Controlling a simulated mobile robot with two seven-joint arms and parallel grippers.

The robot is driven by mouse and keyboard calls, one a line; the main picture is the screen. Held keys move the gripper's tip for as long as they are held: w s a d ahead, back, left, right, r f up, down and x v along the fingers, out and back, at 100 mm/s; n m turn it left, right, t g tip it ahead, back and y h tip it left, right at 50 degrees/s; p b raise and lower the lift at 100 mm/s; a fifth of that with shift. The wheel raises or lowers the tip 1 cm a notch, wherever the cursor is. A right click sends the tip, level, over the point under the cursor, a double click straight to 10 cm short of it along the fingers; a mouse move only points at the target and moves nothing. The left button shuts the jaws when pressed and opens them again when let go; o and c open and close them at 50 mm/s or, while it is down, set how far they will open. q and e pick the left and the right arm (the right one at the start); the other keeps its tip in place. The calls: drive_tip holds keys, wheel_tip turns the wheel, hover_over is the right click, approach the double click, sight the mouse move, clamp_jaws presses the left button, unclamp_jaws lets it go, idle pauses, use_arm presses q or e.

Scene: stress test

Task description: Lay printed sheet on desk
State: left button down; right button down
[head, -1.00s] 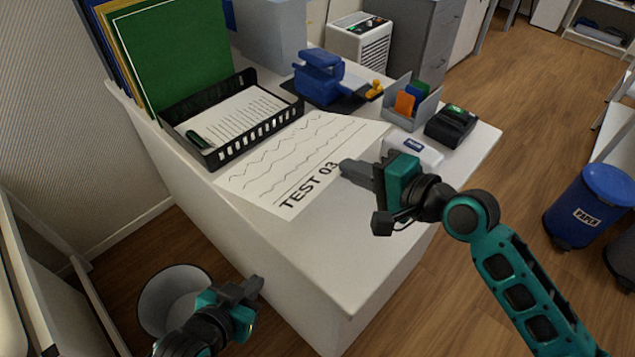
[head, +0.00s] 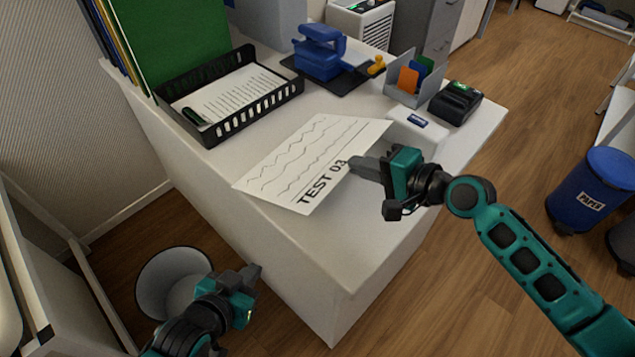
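The printed sheet (head: 290,165) is white with wavy lines and the words "TEST 03". It is over the white desk top (head: 345,235), right of the black tray, its lower left corner near the desk's left edge. I cannot tell whether it lies flat or hangs slightly above the surface. My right gripper (head: 358,165) reaches in from the right and is shut on the sheet's right edge, by the "03". My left gripper (head: 250,276) is low, off the desk's left side, apart from the sheet. Its finger gap is unclear.
A black tray (head: 262,107) of papers and a blue device (head: 320,55) stand behind the sheet. A small white box (head: 417,123), a card holder (head: 414,90) and a black device (head: 455,103) stand to the right. A white bin (head: 165,285) is near my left gripper. The desk's front is clear.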

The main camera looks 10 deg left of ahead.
wheel_tip(320, 180, down, 2)
drive_tip(key=shift+b, duration=0.45)
drive_tip(key=c, duration=1.8)
unclamp_jaws()
drive_tip(key=shift+c, duration=0.2)
drive_tip(key=o, duration=0.3)
